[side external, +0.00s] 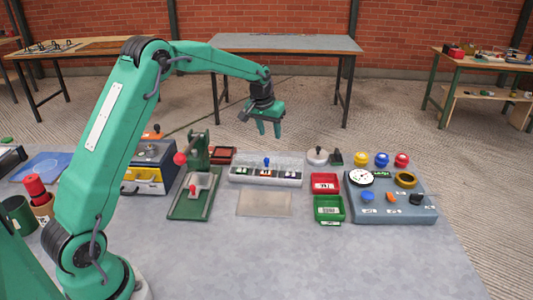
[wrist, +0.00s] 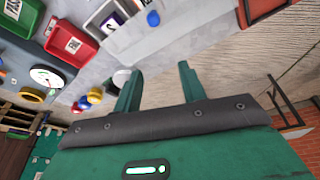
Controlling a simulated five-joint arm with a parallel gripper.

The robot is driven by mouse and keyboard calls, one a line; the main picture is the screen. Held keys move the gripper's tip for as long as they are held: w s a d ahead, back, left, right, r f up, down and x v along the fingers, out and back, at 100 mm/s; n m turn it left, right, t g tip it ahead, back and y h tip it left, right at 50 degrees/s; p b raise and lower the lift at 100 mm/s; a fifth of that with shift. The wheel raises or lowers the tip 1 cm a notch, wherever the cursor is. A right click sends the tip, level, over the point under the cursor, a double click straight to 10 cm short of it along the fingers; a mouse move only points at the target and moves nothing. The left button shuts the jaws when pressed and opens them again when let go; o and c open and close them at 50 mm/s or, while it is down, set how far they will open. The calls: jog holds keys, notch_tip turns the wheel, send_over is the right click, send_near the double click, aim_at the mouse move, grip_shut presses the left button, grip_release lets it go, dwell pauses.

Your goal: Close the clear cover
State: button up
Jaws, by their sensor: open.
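My gripper (side external: 269,129) is open and empty, pointing down, above and slightly behind the box and touching nothing. In the wrist view my gripper's two fingers (wrist: 160,72) are spread apart, and the blue knob (wrist: 153,18) shows beyond them near the top edge.
A red tray (side external: 325,183) and a green tray (side external: 329,208) stand right of the box. Further right is a grey console (side external: 390,215) with a dial and coloured buttons. A green lever press (side external: 197,150) stands close on the left. The front bench is clear.

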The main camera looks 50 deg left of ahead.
aim_at(267, 159)
jog(key=m, duration=0.2)
jog(key=s+m, duration=0.1)
jog(key=m, duration=0.2)
jog(key=d+m, duration=0.1)
jog(key=m, duration=0.2)
jog(key=shift+s+f, duration=0.15)
jog(key=shift+s, duration=0.2)
jog(key=m, duration=0.2)
jog(key=s+m, duration=0.1)
jog(key=m, duration=0.2)
jog(key=d+m+g, duration=0.1)
jog(key=m, duration=0.2)
jog(key=shift+s+f, duration=0.2)
jog(key=shift+s, duration=0.2)
jog(key=shift+x, duration=3.9)
jog(key=shift+s+a, duration=0.1)
jog(key=shift+a, duration=0.05)
grip_shut()
